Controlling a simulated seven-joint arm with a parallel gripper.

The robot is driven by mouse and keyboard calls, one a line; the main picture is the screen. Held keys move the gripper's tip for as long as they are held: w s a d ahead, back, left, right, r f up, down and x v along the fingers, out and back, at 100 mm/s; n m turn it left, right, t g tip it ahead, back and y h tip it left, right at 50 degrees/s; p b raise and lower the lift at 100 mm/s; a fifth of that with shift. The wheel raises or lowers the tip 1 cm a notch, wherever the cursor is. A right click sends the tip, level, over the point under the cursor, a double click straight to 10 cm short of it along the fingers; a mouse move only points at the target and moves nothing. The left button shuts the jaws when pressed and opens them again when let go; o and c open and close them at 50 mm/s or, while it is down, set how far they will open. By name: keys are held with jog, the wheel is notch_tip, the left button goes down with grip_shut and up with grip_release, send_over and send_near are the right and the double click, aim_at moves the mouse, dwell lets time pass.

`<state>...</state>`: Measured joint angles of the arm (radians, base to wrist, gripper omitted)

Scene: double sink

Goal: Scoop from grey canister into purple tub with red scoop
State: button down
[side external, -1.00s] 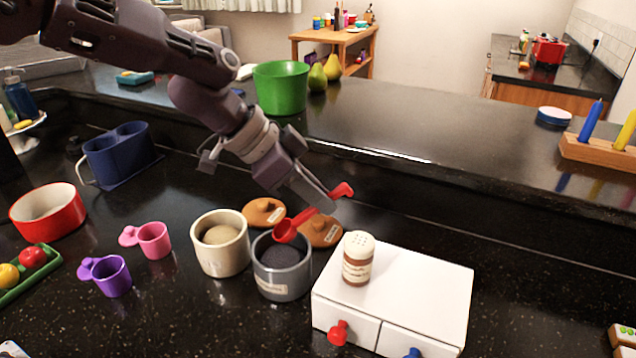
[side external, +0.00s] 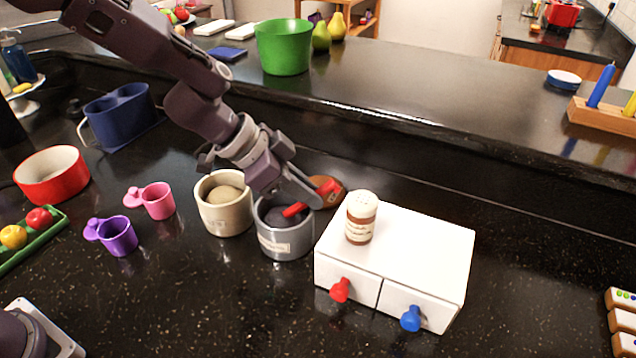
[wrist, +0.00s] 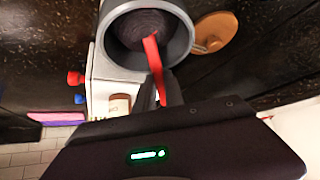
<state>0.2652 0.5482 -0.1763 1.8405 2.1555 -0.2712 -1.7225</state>
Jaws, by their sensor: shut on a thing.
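The grey canister (side external: 287,243) stands open on the dark counter with dark contents inside; its round mouth shows in the wrist view (wrist: 186,38). My gripper (side external: 306,199) is over its rim, shut on the red scoop (side external: 294,210). The scoop reaches into the canister's mouth, also in the wrist view (wrist: 152,54). Its bowl is mostly hidden, so I cannot tell whether it holds anything. The purple tub (side external: 119,238) stands upright to the left with a side handle; its inside is too dark to tell.
A cream canister (side external: 226,212) stands just left of the grey one. A white drawer box (side external: 420,245) with a shaker (side external: 361,218) on it is close on the right. A pink cup (side external: 158,202) is near the purple tub. A brown lid (side external: 326,190) lies behind.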

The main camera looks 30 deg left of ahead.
jog(key=shift+w+d+r, duration=0.1)
jog(key=shift+r, duration=1.3)
jog(key=shift+d+r, duration=0.1)
jog(key=shift+r, duration=1.25)
notch_tip(320, 180, up, 6)
jog(key=shift+f, duration=0.25)
jog(key=s+a+f+g+y, duration=0.1)
jog(key=s+a+f, duration=0.1)
jog(key=s+a, duration=0.8)
jog(key=s+a+f+g+y, duration=0.15)
jog(key=s+a, duration=0.25)
jog(key=a, duration=1.1)
jog(key=shift+f, duration=2.8)
jog(key=s+a+r+t+h, duration=0.1)
jog(key=t+h, duration=0.1)
jog(key=s+a+r+t+h, duration=0.1)
jog(key=t+h, duration=0.1)
jog(key=a+r+t+h, duration=0.1)
jog(key=r+t+h, duration=0.1)
jog(key=h, duration=0.1)
jog(key=shift+s+a, duration=0.15)
jog(key=shift+s, duration=0.25)
